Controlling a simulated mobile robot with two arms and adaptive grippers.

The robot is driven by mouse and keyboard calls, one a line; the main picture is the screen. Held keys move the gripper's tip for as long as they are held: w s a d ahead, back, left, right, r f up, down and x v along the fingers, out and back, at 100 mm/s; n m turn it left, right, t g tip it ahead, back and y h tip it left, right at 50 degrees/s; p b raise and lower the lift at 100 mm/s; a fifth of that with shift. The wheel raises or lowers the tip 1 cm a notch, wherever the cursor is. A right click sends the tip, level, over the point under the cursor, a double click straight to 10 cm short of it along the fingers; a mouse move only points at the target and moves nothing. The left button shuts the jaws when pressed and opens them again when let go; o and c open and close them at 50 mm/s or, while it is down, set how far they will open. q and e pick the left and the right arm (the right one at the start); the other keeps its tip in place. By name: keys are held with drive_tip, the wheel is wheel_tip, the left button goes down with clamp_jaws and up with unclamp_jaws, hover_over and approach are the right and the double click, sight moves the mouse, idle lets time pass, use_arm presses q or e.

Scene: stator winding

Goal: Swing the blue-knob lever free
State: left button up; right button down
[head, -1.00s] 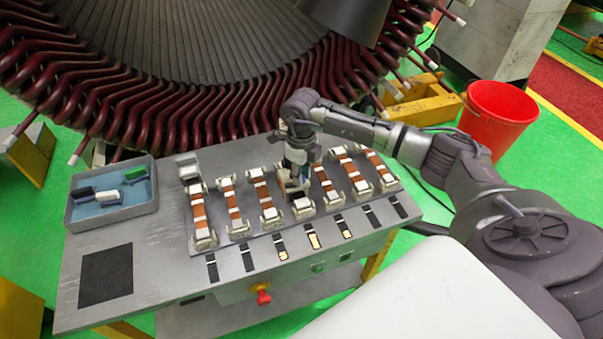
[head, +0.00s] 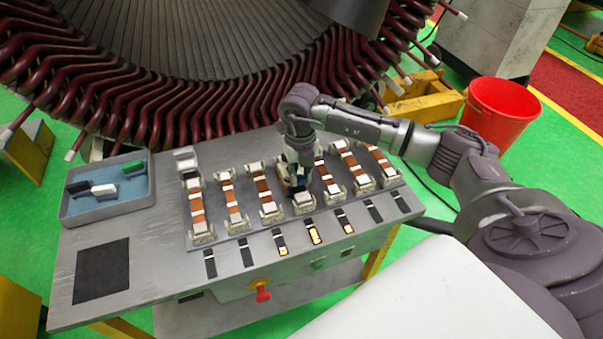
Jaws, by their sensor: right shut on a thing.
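A row of several clamp fixtures with copper-coloured bars and white blocks stands on the grey bench (head: 160,262). My right gripper (head: 298,188) points down into the row, over the fixture (head: 303,203) right of the middle. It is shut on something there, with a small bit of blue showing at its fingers. The lever and its blue knob are mostly hidden by the gripper, so I cannot tell the lever's angle. My left gripper is not in view.
A grey tray (head: 75,212) with black, white and green pieces on a blue lining sits at the bench's left. A dark square pad (head: 102,270) lies in front. A red knob (head: 263,294) is on the front face. The stator (head: 170,110) rises close behind.

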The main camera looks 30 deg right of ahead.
drive_tip(key=m, duration=0.1)
drive_tip(key=a+m+b, duration=0.1)
drive_tip(key=m, duration=0.2)
drive_tip(key=shift+s+a, duration=0.25)
drive_tip(key=shift+a, duration=0.05)
drive_tip(key=shift+a+m+b, duration=0.3)
drive_tip(key=shift+a+m, duration=0.05)
drive_tip(key=shift+m, duration=0.85)
drive_tip(key=shift+a+m+b, duration=0.25)
drive_tip(key=shift+a+m, duration=0.1)
drive_tip(key=shift+m, duration=0.85)
drive_tip(key=shift+w, duration=0.1)
drive_tip(key=c, duration=1)
unclamp_jaws()
drive_tip(key=shift+o, duration=0.2)
drive_tip(key=shift+r, duration=0.1)
wheel_tip(320, 180, up, 12)
